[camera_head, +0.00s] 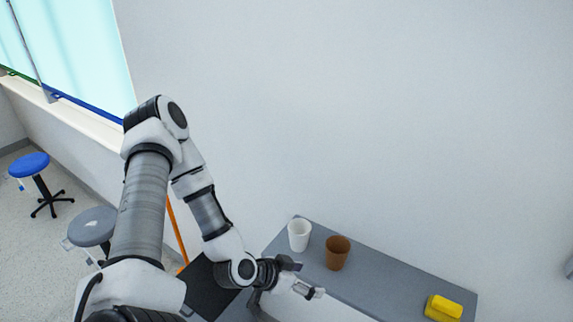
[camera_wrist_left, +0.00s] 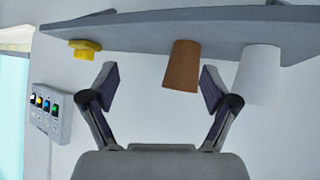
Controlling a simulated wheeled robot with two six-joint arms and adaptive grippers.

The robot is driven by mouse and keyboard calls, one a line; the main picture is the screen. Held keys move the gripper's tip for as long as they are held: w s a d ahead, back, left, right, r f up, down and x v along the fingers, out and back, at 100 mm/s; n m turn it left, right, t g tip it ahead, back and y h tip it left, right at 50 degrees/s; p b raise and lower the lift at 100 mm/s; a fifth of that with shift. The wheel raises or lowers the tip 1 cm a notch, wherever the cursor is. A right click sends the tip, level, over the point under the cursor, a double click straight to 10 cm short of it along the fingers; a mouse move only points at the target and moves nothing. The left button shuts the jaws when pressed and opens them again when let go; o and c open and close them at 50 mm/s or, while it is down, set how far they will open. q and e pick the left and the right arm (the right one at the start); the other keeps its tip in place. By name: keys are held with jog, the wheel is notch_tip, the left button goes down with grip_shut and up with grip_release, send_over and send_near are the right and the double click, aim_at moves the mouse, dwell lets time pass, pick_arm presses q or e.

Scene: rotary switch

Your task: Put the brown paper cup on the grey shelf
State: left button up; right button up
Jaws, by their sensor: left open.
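The brown paper cup (camera_head: 338,254) stands upright on the long grey shelf (camera_head: 385,277) against the wall, in the head view. My left gripper (camera_head: 308,287) is open and empty, at the near side of the shelf, to the lower left of the cup and apart from it. In the left wrist view the picture is upside down: the brown cup (camera_wrist_left: 182,66) hangs from the grey shelf (camera_wrist_left: 130,38), ahead of the open gripper (camera_wrist_left: 159,76) and nearer its right finger. My right gripper is not in view.
A white cup (camera_head: 299,235) stands left of the brown cup, close to it. A yellow object (camera_head: 443,308) lies at the shelf's right end, with bare shelf between. A panel with coloured switches (camera_wrist_left: 50,112) shows in the wrist view. Stools (camera_head: 40,181) stand far left.

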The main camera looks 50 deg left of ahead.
pick_arm(q)
jog(key=s+d+f+n+g+y, duration=0.1)
jog(key=s+d+f+g, duration=0.3)
jog(key=s+f+g, duration=0.1)
jog(key=s+d+f+n+g+y, duration=0.1)
jog(key=s+d+f+g+y, duration=0.1)
jog(key=s+f, duration=0.5)
jog(key=s+d+g, duration=0.1)
jog(key=s+g, duration=0.1)
jog(key=s, duration=0.1)
jog(key=shift+s+d+g+y, duration=0.25)
jog(key=shift+d+g+y, duration=0.05)
jog(key=shift+d+g, duration=0.1)
jog(key=shift+w+f, duration=0.1)
